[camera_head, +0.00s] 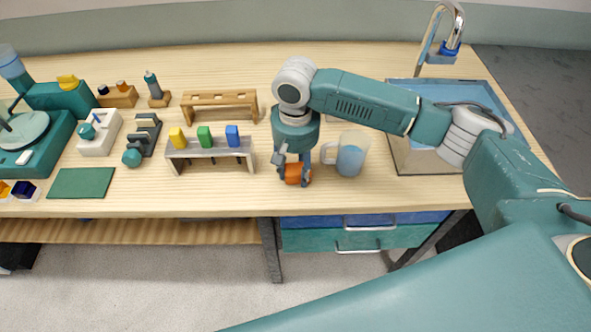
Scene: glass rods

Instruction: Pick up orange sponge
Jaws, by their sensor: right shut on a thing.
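The orange sponge (294,174) is a small orange block near the front edge of the wooden table, at the middle of the head view. My right gripper (294,178) points down over it and is shut on it, with a finger at each side. The fingers hide part of the sponge. I cannot tell whether the sponge still touches the table. My left gripper is not in the view.
A clear pitcher (350,157) with bluish liquid stands close right of the gripper. A sink (400,160) with a faucet (452,30) is farther right. A rack (207,150) with yellow, green and blue pieces stands to the left. The table's front edge is close.

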